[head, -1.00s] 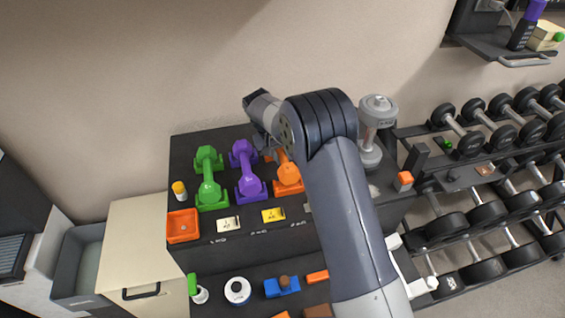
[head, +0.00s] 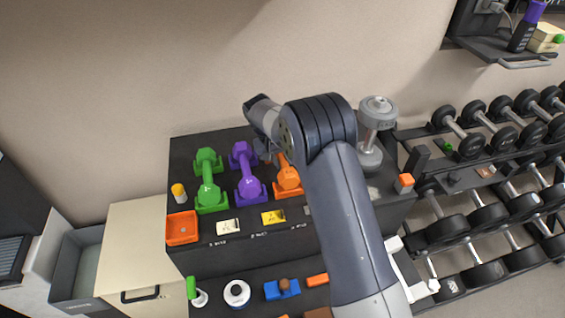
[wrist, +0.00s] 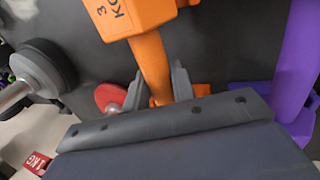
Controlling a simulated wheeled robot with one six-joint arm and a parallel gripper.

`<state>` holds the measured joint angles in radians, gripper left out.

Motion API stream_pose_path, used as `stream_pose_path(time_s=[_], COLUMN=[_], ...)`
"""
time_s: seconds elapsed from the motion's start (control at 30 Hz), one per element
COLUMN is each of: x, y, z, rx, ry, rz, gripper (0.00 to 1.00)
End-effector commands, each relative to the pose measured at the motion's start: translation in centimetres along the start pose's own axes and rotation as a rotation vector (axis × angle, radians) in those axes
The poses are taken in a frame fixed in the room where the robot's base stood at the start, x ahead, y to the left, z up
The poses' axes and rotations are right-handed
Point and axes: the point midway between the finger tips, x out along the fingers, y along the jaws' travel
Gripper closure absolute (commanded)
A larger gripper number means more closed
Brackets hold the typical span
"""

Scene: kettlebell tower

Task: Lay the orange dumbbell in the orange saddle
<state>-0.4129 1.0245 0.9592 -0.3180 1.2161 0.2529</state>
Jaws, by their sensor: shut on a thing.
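The orange dumbbell (head: 286,172) is at the back of the dark stand top, right of the purple dumbbell and partly behind my arm. In the wrist view its head marked "3 KG" (wrist: 138,14) and its handle (wrist: 153,62) show clearly. My gripper (wrist: 157,86) is shut on the handle, one finger on each side. In the head view the fingers are mostly hidden by my arm. An orange piece (wrist: 201,91) shows beyond the fingers; I cannot tell whether it is the saddle or the other head. The dumbbell looks at or just above its place; contact is unclear.
A green dumbbell (head: 208,180) and a purple dumbbell (head: 247,172) lie to the left. A grey dumbbell (head: 374,130) stands upright to the right. An orange tray (head: 182,228) and yellow card (head: 273,217) are near the front edge. A dumbbell rack is at right.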

Motion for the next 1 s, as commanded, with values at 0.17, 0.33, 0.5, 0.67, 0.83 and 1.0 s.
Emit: stream_pose_path(time_s=[0.17, 0.33, 0.5, 0.67, 0.83, 1.0], x=[-0.3, -0.1, 0.1, 0.4, 0.6, 0.7], y=[0.1, 0.0, 0.0, -0.1, -0.2, -0.2], z=[-0.3, -0.3, -0.3, -0.3, -0.2, -0.1], rx=[0.003, 0.003, 0.003, 0.002, 0.002, 0.001], ry=[0.011, 0.011, 0.011, 0.011, 0.009, 0.005], rz=[0.001, 0.001, 0.001, 0.001, 0.001, 0.000], gripper=[1.00, 1.00, 1.00, 1.00, 0.83, 0.68])
